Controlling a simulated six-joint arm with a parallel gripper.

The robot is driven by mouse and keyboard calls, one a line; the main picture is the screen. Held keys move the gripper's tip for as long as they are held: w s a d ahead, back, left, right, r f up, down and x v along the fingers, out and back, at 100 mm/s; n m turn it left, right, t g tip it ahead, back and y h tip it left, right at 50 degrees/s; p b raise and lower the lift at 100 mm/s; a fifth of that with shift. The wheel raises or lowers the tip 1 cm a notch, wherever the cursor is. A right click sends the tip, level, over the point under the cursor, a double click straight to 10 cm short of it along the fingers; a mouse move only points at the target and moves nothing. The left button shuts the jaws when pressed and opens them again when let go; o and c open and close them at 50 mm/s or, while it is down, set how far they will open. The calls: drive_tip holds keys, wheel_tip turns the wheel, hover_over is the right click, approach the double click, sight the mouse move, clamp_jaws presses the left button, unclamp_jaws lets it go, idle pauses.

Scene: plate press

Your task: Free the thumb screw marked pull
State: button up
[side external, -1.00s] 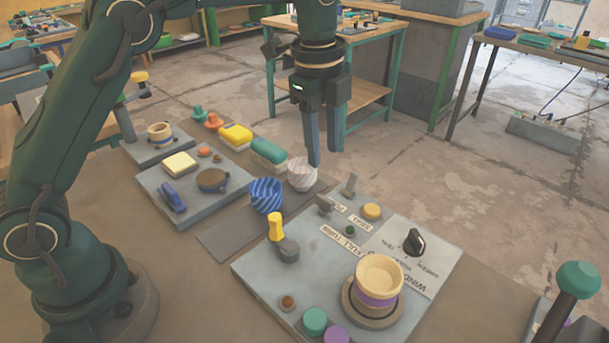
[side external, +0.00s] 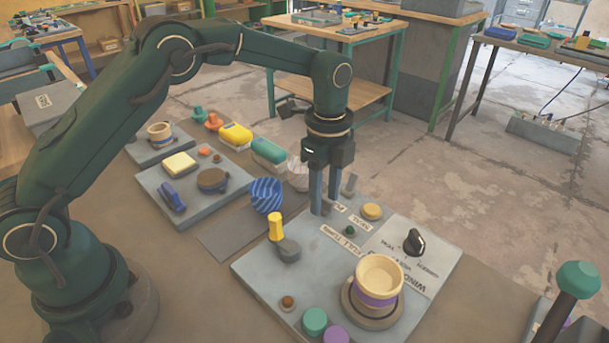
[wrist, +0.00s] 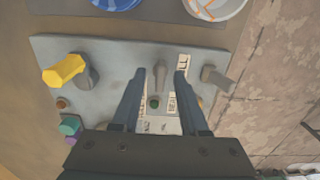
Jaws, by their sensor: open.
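A grey, flat-topped thumb screw (wrist: 161,84) stands on the pale grey panel (side external: 265,268). A small label reading roughly "PULL" (side external: 340,207) lies beside it, partly covered by a finger. My gripper (side external: 325,206) points down over the panel's back edge, its fingertips low. In the wrist view my open gripper (wrist: 160,74) has one finger on each side of the thumb screw, with a gap to each. In the side view the fingers hide most of the screw. I cannot tell how deep the fingertips reach around it.
A second grey upright piece (wrist: 215,78) stands just right of the fingers in the wrist view. A yellow-handled lever (side external: 276,230), a small green button (side external: 350,230), a yellow button (side external: 372,211), a black knob (side external: 414,242) and a cream cup (side external: 379,275) share the panel. Striped bowls (side external: 266,196) stand behind it.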

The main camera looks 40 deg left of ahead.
clamp_jaws()
drive_tip(key=n, duration=0.4)
drive_tip(key=shift+n, duration=0.4)
drive_tip(key=n, duration=0.4)
drive_tip(key=shift+r+n, duration=0.1)
drive_tip(key=shift+n, duration=0.2)
drive_tip(key=n, duration=0.4)
drive_tip(key=shift+n, duration=2.2)
